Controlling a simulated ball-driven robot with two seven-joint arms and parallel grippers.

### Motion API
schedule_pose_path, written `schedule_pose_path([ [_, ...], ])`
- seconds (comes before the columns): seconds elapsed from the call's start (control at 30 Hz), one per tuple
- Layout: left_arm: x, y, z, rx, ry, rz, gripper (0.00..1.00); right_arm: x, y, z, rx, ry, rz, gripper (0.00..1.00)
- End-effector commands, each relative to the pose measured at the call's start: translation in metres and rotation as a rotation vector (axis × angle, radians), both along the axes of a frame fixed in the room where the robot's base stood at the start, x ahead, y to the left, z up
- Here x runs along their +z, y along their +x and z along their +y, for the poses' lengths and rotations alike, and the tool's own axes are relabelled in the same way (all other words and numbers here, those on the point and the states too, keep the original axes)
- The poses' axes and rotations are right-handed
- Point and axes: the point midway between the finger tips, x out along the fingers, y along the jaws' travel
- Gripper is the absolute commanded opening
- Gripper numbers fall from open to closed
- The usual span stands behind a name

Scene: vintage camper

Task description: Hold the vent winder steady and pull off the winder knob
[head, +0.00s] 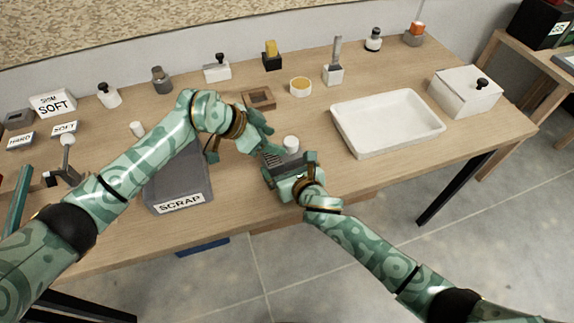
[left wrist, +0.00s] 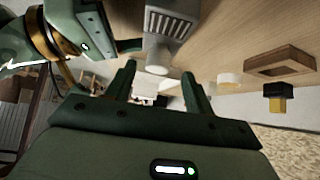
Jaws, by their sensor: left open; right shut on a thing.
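The vent winder, a grey body with a slotted face (left wrist: 172,22), is in my right gripper (head: 290,165), low over the front of the bench. The right jaws are shut on it and hide much of it in the head view. The winder knob, a pale round cap (head: 291,143), shows just beyond the right gripper; in the left wrist view the knob (left wrist: 157,69) is at the end of the grey body. My left gripper (head: 270,139) is open, close left of the knob. In the left wrist view its fingertips (left wrist: 159,76) point toward the knob, with no clear contact.
A grey bin labelled SCRAP (head: 180,185) stands left, under my left forearm. A white tray (head: 388,148) and a white lidded box (head: 465,92) stand right.

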Motion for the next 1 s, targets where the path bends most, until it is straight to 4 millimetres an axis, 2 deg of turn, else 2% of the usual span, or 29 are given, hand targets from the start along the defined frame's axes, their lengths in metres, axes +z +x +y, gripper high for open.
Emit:
schedule_pose_path([
  [0.3,-0.029,0.011,-0.026,-0.001,-0.001,0.000,0.53,0.000,0.000,0.000,0.001,-0.002,0.000,0.50],
  [0.7,-0.035,0.013,-0.030,-0.001,-0.001,-0.001,0.53,0.000,0.000,0.000,0.001,-0.002,0.000,0.50],
  [0.73,-0.035,0.013,-0.030,-0.001,-0.001,-0.001,0.47,0.000,0.000,0.000,0.001,-0.002,0.000,0.50],
  [0.8,-0.035,0.013,-0.030,-0.001,-0.001,-0.001,0.28,0.000,0.000,0.000,0.001,-0.002,0.000,0.50],
  [0.9,-0.035,0.013,-0.030,-0.001,-0.001,-0.001,0.04,0.000,0.000,0.000,0.001,-0.002,0.000,0.50],
  [1.0,-0.035,0.013,-0.030,-0.001,-0.001,-0.001,0.03,0.000,0.000,0.000,0.001,-0.002,0.000,0.50],
])
